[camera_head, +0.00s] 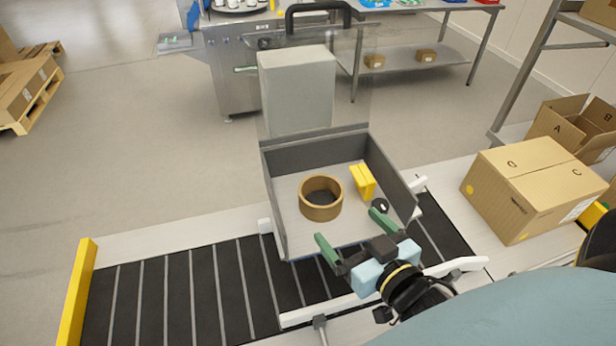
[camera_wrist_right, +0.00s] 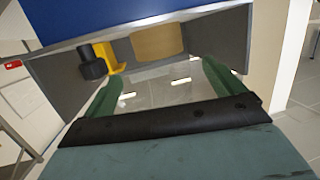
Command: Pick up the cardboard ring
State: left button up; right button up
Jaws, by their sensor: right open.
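The brown cardboard ring (camera_head: 321,210) lies flat in the left middle of a grey open-topped box (camera_head: 269,208). In the right wrist view the ring (camera_wrist_right: 157,42) shows beyond the fingers, inside the box. My right gripper (camera_head: 356,231) is open and empty, at the near edge of the box. Its green fingers point towards the inside, near the ring but apart from it. In the right wrist view the two fingers (camera_wrist_right: 162,80) stand wide apart with nothing between them. My left gripper is not in view.
A yellow object (camera_head: 362,181) and a small black object (camera_head: 380,206) lie right of the ring in the box. The box stands on a black roller conveyor (camera_head: 205,290). A cardboard carton (camera_head: 535,187) stands at the right. A grey block (camera_head: 297,90) shows behind the box.

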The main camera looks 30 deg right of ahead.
aim_at(332, 207)
jog(key=p+x, duration=0.1)
jog(key=x, duration=0.3)
jog(key=shift+w, duration=0.3)
jog(key=shift+p+x, duration=0.3)
jog(key=shift+x, duration=1.5)
jog(key=x, duration=0.3)
jog(key=shift+w+d+p, duration=0.2)
jog(key=shift+w+p, duration=0.05)
jog(key=shift+p, duration=0.1)
jog(key=shift+w, duration=0.2)
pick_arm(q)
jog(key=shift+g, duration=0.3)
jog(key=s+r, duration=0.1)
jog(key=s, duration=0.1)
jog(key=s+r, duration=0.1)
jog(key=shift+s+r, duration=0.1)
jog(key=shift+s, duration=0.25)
pick_arm(e)
jog(key=shift+c, duration=0.3)
jog(key=c, duration=0.7)
